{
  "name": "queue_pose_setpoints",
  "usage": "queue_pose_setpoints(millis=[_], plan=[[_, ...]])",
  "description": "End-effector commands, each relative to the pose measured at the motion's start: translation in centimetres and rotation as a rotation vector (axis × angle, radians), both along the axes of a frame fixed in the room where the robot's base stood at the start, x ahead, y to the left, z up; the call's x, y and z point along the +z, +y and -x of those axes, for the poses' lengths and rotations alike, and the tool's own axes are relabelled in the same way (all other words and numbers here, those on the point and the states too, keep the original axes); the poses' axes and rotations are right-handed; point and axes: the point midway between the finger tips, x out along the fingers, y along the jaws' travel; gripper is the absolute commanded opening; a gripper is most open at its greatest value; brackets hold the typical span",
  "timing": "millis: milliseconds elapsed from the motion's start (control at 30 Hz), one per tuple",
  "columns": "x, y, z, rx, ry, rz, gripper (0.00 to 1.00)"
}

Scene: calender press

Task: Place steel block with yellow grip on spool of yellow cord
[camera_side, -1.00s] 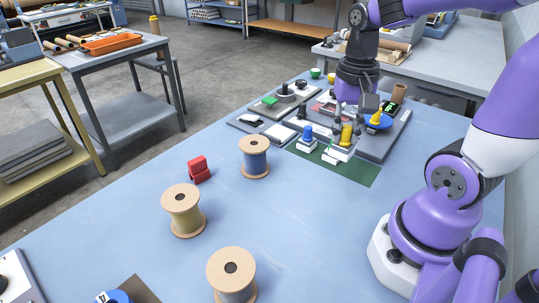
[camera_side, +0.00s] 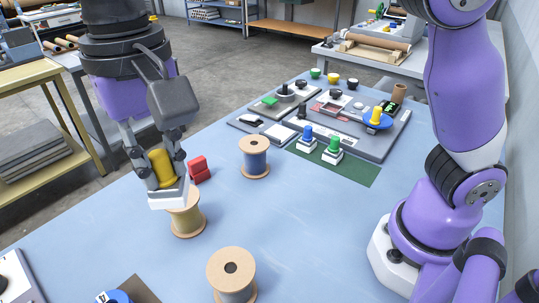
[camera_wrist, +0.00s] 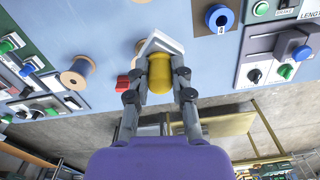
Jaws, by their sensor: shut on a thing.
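The steel block with yellow grip (camera_side: 168,198) is held in my gripper (camera_side: 161,168), whose fingers are shut on its yellow grip. The block also shows in the wrist view (camera_wrist: 163,42), slightly turned, between the fingers. The spool of yellow cord (camera_side: 187,221) stands upright on the table in the side view. The block overlaps the spool's upper left part and hides most of its top flange. I cannot tell whether block and spool touch. In the wrist view the spool is mostly hidden behind the block.
A red object (camera_side: 198,169) lies close behind the spool. A spool of blue cord (camera_side: 255,158) stands farther back, a grey-cord spool (camera_side: 232,278) nearer the front. Blocks with blue (camera_side: 306,140) and green grips (camera_side: 332,151) sit on a green mat. The table's middle right is clear.

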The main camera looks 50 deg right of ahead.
Motion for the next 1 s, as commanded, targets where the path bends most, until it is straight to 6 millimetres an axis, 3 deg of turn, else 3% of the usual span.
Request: queue_pose_setpoints(millis=[133, 500, 667, 900, 1000], plan=[[-1.0, -0.3, -1.2, 0.011, 0.002, 0.002, 0.00], [-6.2, -5.0, -8.4, 0.012, 0.000, 0.001, 0.00], [-7.0, -5.6, -9.5, 0.015, -0.001, 0.000, 0.00], [-10.4, -5.6, -9.5, 0.015, 0.001, 0.001, 0.00], [-10.9, -5.6, -9.5, 0.015, -0.001, 0.000, 0.00]])
